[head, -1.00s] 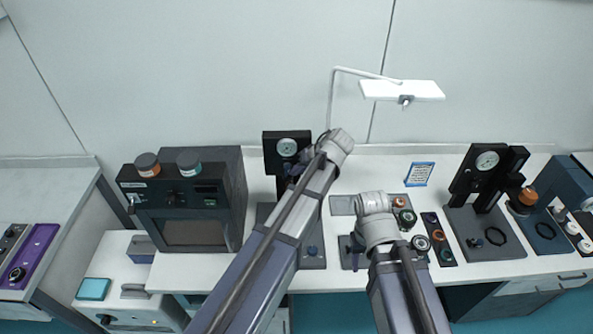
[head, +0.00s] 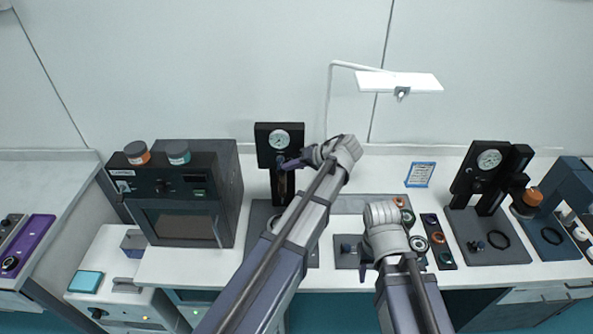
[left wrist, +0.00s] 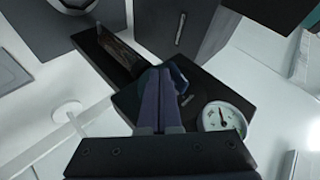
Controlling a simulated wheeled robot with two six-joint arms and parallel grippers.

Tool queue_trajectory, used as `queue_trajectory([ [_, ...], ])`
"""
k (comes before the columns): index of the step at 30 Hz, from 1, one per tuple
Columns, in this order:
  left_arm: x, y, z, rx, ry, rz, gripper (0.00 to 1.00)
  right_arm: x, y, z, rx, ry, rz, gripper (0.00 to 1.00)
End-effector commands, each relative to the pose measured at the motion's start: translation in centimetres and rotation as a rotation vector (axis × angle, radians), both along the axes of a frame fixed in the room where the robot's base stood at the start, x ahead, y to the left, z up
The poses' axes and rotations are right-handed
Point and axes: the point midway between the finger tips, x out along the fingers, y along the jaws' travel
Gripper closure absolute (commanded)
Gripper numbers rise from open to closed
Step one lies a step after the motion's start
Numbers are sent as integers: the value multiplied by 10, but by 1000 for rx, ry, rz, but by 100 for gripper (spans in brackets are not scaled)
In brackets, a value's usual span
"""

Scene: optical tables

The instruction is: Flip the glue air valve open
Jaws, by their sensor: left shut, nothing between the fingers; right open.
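The glue station is a black upright press with a round white gauge (head: 280,140) on its head. My left gripper (head: 287,164) is shut and empty, with its fingertips at the front of the press head just below the gauge. In the left wrist view the shut fingers (left wrist: 162,76) lie over the black head, with the gauge (left wrist: 221,117) to their right. A small dark blue part (left wrist: 180,80), possibly the valve lever, shows right beside the fingertips; I cannot tell whether they touch. My right gripper (head: 362,262) is open, low over the bench, partly hidden by its arm.
A dark oven (head: 184,195) with two jars on top stands left of the press. A lamp (head: 398,82) hangs above. A strip of round parts (head: 438,240) and another gauge press (head: 489,160) stand to the right. Bench behind the arms is mostly clear.

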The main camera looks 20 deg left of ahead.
Motion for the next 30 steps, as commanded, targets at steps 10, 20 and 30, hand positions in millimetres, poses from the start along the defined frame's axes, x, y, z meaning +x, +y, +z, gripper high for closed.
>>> queue_trajectory([
  [10,0,0,-3,71,21,-1,100,0,0,-15,-1,0,4,50],
  [20,0,0,-4,100,29,-2,100,0,0,-21,-1,0,5,50],
  [30,0,1,-5,130,37,-1,100,0,0,-27,-1,0,6,50],
])
